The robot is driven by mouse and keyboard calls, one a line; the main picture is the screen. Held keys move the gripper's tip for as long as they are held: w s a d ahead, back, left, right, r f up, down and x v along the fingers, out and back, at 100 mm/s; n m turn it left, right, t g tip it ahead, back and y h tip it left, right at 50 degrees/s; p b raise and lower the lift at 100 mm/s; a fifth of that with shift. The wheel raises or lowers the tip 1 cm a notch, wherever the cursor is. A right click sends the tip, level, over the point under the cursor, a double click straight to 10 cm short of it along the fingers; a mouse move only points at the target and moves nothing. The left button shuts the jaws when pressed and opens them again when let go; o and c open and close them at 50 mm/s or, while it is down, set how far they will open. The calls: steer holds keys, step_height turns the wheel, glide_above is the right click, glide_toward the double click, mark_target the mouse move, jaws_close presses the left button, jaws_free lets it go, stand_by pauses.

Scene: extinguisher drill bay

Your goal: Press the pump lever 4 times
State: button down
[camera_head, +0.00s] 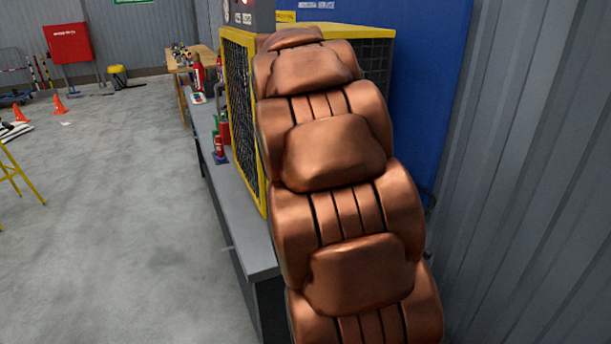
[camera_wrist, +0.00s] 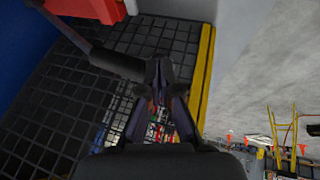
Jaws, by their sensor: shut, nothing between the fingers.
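My gripper (camera_wrist: 159,78) shows in the wrist view with its dark fingers closed together and nothing held. A dark bar (camera_wrist: 112,62) runs from the upper left to beside the fingertips. It may be the pump lever; I cannot tell whether the fingers touch it. A red block (camera_wrist: 92,9) shows at the top edge near the bar's far end. In the head view my copper-coloured arm covers the middle, hiding my gripper and any lever behind it.
A yellow-framed black mesh cage (camera_head: 240,110) stands on a grey bench (camera_head: 250,255), with a grey box (camera_head: 250,14) above it. Small red extinguishers (camera_head: 220,147) stand on the bench. A corrugated wall (camera_head: 530,200) is close on the right. The floor (camera_head: 110,220) at left is mostly clear.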

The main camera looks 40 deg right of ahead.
steer(key=shift+b+v, duration=0.3)
steer(key=shift+v, duration=2.2)
steer(key=shift+d+r, duration=0.1)
steer(key=shift+d, duration=0.05)
steer(key=s+a+f+g+y, duration=0.1)
steer(key=s+a+f, duration=0.3)
steer(key=a, duration=0.2)
steer(key=s+a+f+n+y, duration=0.1)
steer(key=s+a+f, duration=0.2)
steer(key=a, duration=0.3)
steer(key=s+a+f+g+y, duration=0.1)
steer(key=s+a+f, duration=0.3)
steer(key=a, duration=0.3)
steer(key=s+a+f+n+g, duration=0.1)
steer(key=s+a+f, duration=0.4)
steer(key=s, duration=0.3)
steer(key=s+a+f+n+g+y, duration=0.1)
steer(key=s+a+f+g, duration=0.1)
steer(key=s+a+f, duration=0.3)
steer(key=s, duration=0.4)
steer(key=shift+a+f, duration=0.15)
steer(key=shift+a, duration=0.15)
